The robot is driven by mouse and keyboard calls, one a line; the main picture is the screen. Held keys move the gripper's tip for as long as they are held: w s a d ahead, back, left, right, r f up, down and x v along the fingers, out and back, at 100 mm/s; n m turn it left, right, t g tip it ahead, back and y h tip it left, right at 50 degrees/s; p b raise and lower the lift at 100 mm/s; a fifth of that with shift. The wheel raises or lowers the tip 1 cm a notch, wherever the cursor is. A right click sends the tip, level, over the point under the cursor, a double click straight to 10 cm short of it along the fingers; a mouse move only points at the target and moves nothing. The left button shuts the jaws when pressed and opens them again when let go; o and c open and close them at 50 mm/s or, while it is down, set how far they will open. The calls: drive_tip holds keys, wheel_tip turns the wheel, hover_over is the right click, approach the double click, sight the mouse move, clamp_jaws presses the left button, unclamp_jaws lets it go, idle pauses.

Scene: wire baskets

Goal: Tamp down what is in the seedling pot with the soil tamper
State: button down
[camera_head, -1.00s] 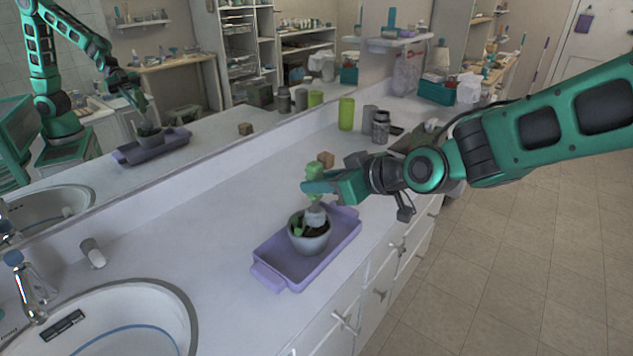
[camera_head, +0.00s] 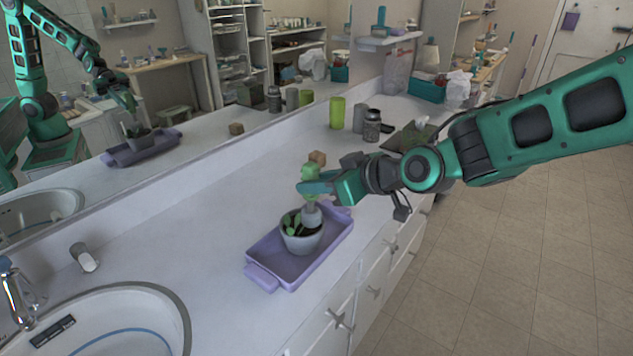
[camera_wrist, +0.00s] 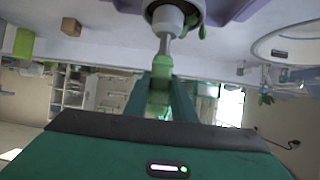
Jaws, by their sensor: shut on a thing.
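The soil tamper has a green handle (camera_head: 309,172) and a pale grey head (camera_head: 311,214). My gripper (camera_head: 320,186) is shut on the handle and holds the tamper upright, head down. The head is over the right part of the seedling pot (camera_head: 301,242), at about rim height; I cannot tell whether it touches the soil. The grey pot holds dark soil and a green seedling (camera_head: 291,224) on the left. It stands in a purple tray (camera_head: 263,277). In the wrist view the tamper head (camera_wrist: 168,18) points at the pot, which is mostly cut off.
A wooden cube (camera_head: 317,158) sits on the counter behind my gripper. A green cup (camera_head: 337,112) and a jar (camera_head: 372,126) stand farther back. A sink (camera_head: 180,305) is at the lower left, and a mirror runs along the left. The counter between sink and tray is clear.

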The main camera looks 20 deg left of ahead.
drive_tip(key=shift+f, duration=0.9)
drive_tip(key=shift+f, duration=0.2)
idle(0.3)
drive_tip(key=shift+r, duration=1.35)
drive_tip(key=c, duration=2.1)
unclamp_jaws()
clamp_jaws()
drive_tip(key=shift+w+a, duration=0.15)
drive_tip(key=shift+w+a, duration=0.55)
drive_tip(key=shift+w, duration=0.15)
drive_tip(key=shift+w+a, duration=0.5)
drive_tip(key=shift+w, duration=0.2)
